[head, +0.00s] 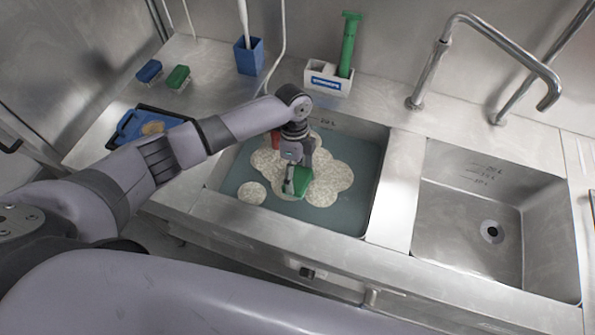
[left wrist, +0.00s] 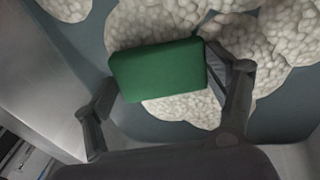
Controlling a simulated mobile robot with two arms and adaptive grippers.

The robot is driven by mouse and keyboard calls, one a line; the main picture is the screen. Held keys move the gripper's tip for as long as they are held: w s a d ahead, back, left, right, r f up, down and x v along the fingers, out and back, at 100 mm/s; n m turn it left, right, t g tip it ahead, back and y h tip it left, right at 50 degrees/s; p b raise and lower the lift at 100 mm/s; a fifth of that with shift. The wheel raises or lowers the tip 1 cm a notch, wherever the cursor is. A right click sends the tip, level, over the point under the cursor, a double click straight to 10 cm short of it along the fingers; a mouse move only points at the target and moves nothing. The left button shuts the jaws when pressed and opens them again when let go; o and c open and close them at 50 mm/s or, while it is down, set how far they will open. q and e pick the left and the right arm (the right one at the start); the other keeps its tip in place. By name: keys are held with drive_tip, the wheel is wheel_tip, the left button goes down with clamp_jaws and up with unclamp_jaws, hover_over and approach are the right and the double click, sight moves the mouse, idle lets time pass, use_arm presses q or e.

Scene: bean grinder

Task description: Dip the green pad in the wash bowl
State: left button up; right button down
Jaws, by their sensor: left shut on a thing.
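The wash bowl (head: 362,215) is the left sink basin, filled with teal water and patches of pale foam (head: 330,185). My left gripper (head: 297,180) is over the basin, pointing down, shut on a green pad (head: 302,178). In the left wrist view the green pad (left wrist: 160,70) sits between the fingers (left wrist: 165,105), slightly tilted, with foam and water behind it. I cannot tell whether its lower face touches the water. Another green pad (head: 178,77) lies on the counter at the back left. My right gripper is not in view.
A blue pad (head: 149,70), a blue cup (head: 249,56) and a blue tray (head: 133,124) stand on the left counter. A white caddy (head: 328,78) with a green-handled tool is behind the basin. A faucet (head: 490,50) rises behind the empty right basin (head: 485,215).

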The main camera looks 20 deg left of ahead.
sight(298, 181)
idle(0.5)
use_arm(q)
drive_tip(key=p+v, duration=0.3)
drive_tip(key=s+p+v, duration=0.1)
drive_tip(key=shift+d+r, duration=0.25)
drive_tip(key=shift+r, duration=0.15)
drive_tip(key=s+d+p+v, duration=0.1)
drive_tip(key=s+p+v, duration=0.1)
drive_tip(key=p+v, duration=0.9)
drive_tip(key=shift+d+r+p, duration=0.15)
drive_tip(key=shift+r+p, duration=0.4)
drive_tip(key=shift+r, duration=0.15)
idle(0.3)
